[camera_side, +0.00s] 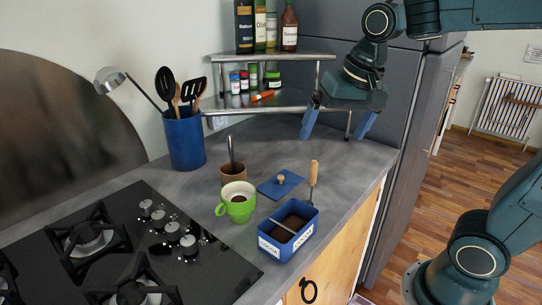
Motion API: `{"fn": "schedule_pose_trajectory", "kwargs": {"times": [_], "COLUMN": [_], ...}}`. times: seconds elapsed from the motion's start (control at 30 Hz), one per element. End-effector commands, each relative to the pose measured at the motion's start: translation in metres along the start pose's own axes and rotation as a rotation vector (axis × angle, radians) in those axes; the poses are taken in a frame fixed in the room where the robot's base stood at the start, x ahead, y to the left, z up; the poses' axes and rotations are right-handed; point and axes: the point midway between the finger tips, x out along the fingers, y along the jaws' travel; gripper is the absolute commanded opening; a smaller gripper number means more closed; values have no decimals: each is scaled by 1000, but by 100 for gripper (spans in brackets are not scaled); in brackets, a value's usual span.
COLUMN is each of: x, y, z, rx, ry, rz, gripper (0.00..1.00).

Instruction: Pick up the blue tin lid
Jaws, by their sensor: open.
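The blue tin lid (270,189) lies flat on the grey counter, with a small round wooden knob (281,179) on top. It sits behind the blue tin (270,245), which is open, has white labels and holds dark contents in two parts. My gripper (338,134) is above the counter's right back part, up and to the right of the lid and apart from it. Its two blue fingers point down and are spread wide, with nothing between them.
A green mug (237,208) and a brown pot (233,175) stand left of the lid. A blue utensil holder (185,140), a gas hob (125,250) and a corner shelf (250,103) with jars are around.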

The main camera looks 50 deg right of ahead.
Motion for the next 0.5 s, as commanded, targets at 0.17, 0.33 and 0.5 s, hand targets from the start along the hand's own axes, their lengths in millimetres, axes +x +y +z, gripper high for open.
{"fn": "schedule_pose_trajectory", "kwargs": {"times": [0.17,0.33,0.5], "x": [18,39,65], "y": [-14,-25,-34], "z": [-33,-62,-90], "rx": [180,351,522], "ry": [-46,-82,-113], "rz": [39,81,127], "gripper": [100,100,100]}}
